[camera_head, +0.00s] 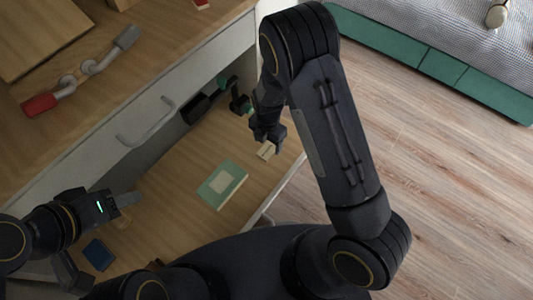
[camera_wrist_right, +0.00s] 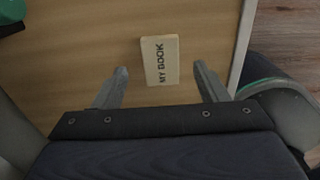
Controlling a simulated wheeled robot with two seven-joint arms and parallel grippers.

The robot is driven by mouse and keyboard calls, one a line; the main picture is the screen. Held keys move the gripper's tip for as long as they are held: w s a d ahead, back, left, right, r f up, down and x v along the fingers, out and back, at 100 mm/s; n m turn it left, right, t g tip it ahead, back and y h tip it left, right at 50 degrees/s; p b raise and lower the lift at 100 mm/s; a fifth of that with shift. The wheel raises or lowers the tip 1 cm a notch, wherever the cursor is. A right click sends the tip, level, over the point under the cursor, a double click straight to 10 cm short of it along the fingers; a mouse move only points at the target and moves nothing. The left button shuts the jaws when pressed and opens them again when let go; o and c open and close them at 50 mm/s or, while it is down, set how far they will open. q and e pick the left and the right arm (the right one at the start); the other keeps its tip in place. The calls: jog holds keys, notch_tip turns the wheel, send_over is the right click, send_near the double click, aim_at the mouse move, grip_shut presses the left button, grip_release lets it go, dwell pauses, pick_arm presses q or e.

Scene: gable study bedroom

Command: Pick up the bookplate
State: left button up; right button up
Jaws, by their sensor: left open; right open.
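The bookplate is a small cream block with "MY BOOK" on it (camera_wrist_right: 160,62). It lies in the open drawer and also shows in the head view (camera_head: 266,151), just below my right gripper (camera_head: 270,142). In the right wrist view, my right gripper (camera_wrist_right: 160,88) is open. The bookplate lies ahead of and between the two fingertips, and I see no contact. My left gripper (camera_head: 126,202) is open over the drawer's left part, away from the bookplate.
The open drawer (camera_head: 180,175) also holds a green book (camera_head: 221,185), a dark blue item (camera_head: 98,254) and dark objects (camera_head: 196,108) at its back. Above it is a desktop (camera_head: 130,75) with a red-and-grey tool (camera_head: 42,104). Wooden floor (camera_head: 450,190) lies right.

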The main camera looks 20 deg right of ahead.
aim_at(268, 150)
notch_tip(268, 150, down, 3)
jog(key=shift+f+b, duration=0.15)
jog(key=shift+b, duration=0.3)
jog(key=shift+c, duration=0.5)
jog(key=c, duration=1)
jog(key=shift+o, duration=0.2)
